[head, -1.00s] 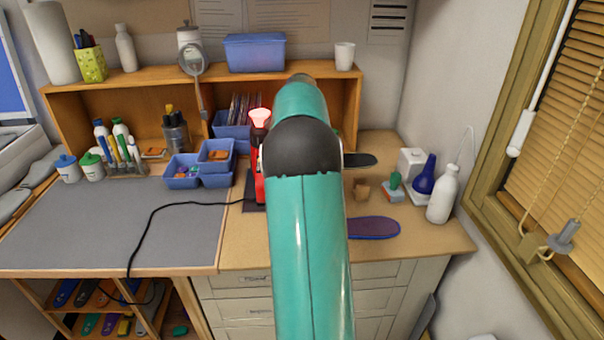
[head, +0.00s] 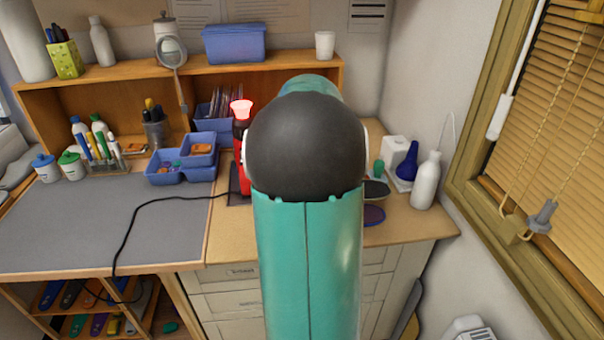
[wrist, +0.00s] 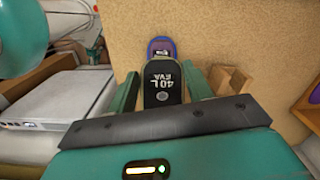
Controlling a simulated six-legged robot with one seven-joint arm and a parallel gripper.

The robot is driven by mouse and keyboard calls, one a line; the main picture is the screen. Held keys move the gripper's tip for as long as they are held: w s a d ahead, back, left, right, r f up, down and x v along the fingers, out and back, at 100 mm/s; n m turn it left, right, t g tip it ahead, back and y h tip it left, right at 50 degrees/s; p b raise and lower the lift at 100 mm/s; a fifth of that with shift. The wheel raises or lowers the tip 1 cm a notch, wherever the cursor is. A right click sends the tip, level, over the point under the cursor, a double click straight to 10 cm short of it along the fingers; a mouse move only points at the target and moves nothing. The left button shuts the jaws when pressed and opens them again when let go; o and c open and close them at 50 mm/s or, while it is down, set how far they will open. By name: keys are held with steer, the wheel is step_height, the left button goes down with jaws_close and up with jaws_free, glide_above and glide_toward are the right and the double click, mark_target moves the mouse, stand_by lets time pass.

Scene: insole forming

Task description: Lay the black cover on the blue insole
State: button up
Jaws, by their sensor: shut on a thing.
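The black cover (wrist: 164,72), printed "40L EVA", is between the fingers of my gripper (wrist: 160,88) in the wrist view, and the gripper is shut on it. In the head view the end of the black cover (head: 376,190) shows right of my arm, with the blue insole (head: 374,215) just nearer. My arm hides the gripper there. I cannot tell the cover's height above the insole.
A wooden block (wrist: 230,82) is beside the right finger. A red tool with a glowing top (head: 242,150) stands left of my arm. A white bottle (head: 426,182) and blue bottle (head: 407,162) stand at the right. The grey mat (head: 110,220) is mostly clear, crossed by a black cable.

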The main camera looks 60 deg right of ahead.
steer(key=shift+f, duration=3.9)
steer(key=o, duration=1.5)
steer(key=shift+r, duration=0.1)
steer(key=shift+r, duration=4.45)
